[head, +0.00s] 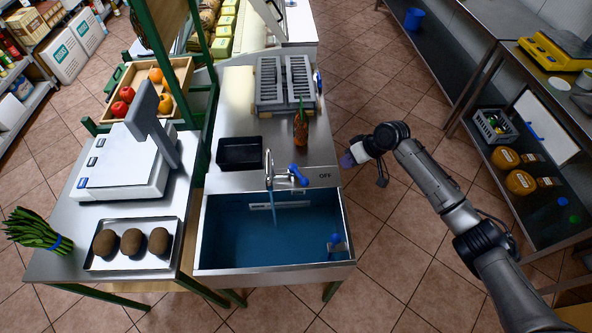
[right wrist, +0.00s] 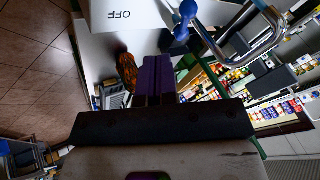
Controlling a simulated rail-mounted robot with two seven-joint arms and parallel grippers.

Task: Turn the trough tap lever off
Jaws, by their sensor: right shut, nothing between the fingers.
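The trough tap (head: 268,168) stands behind the blue-lined trough (head: 210,235), and a stream of water runs from its spout. Its blue lever (head: 298,173) sits to the right of the spout, left of the word OFF on the counter. In the right wrist view the blue lever (right wrist: 184,20) and the curved metal tap (right wrist: 268,40) show at the top right, beyond my fingers. My right gripper (head: 347,161) is just right of the counter edge, apart from the lever. Its purple fingers (right wrist: 157,80) are shut and empty. My left gripper is not in view.
A black tray (head: 240,153), an orange-brown bottle-like item (head: 300,128) and a grey slotted rack (head: 286,84) stand on the counter behind the tap. A scale (head: 125,160) and a tray of brown items (head: 132,262) are on the left. Open floor lies right of the trough.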

